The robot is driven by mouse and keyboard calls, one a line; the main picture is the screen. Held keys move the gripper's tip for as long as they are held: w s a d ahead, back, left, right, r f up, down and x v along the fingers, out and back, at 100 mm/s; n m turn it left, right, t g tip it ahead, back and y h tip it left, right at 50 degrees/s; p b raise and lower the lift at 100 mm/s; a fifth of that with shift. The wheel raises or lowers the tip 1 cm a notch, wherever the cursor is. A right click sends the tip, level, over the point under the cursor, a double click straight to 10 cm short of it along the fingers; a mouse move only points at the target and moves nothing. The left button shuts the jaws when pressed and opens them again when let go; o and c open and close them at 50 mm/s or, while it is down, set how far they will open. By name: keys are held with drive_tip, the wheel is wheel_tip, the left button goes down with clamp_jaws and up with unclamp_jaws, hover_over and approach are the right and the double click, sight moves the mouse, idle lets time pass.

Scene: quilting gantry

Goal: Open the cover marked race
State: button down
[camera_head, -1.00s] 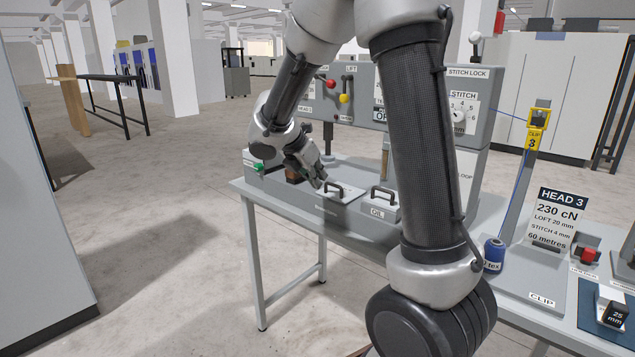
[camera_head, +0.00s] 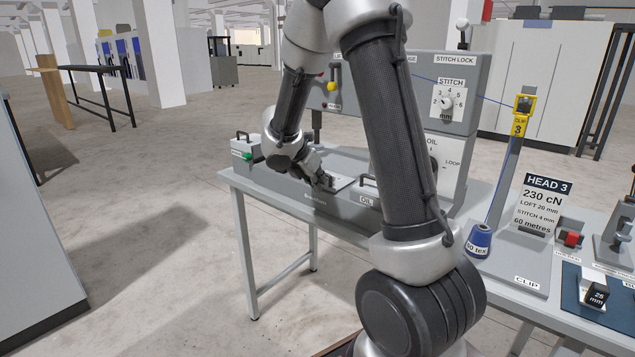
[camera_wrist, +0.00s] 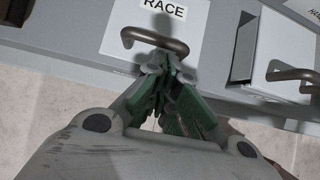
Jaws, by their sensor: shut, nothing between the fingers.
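The cover marked RACE (camera_wrist: 195,32) is a pale plate with a dark bar handle (camera_wrist: 155,38) on its near edge, in the wrist view. It lies flat on the grey bench unit. In the head view the cover (camera_head: 343,181) is partly hidden by my gripper. My gripper (camera_wrist: 164,66) has its green-padded fingers together, tips at the near side of the handle's middle, with nothing between them. I cannot tell whether the tips touch the handle. In the head view my gripper (camera_head: 324,184) reaches down to the cover from the upper left.
A box with a green part (camera_head: 245,152) is at the left end. A blue cone (camera_head: 479,241) and HEAD 3 card (camera_head: 541,203) are further right.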

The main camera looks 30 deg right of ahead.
drive_tip(key=shift+r, duration=0.15)
drive_tip(key=shift+d+r+y, duration=0.1)
drive_tip(key=shift+r+y, duration=0.2)
drive_tip(key=w+d+r+g+y, duration=0.2)
drive_tip(key=d+r+y, duration=0.4)
drive_tip(key=r, duration=0.3)
drive_tip(key=shift+w+d+g+y, duration=0.3)
drive_tip(key=shift+w+d, duration=0.05)
drive_tip(key=shift+d, duration=0.25)
idle(0.5)
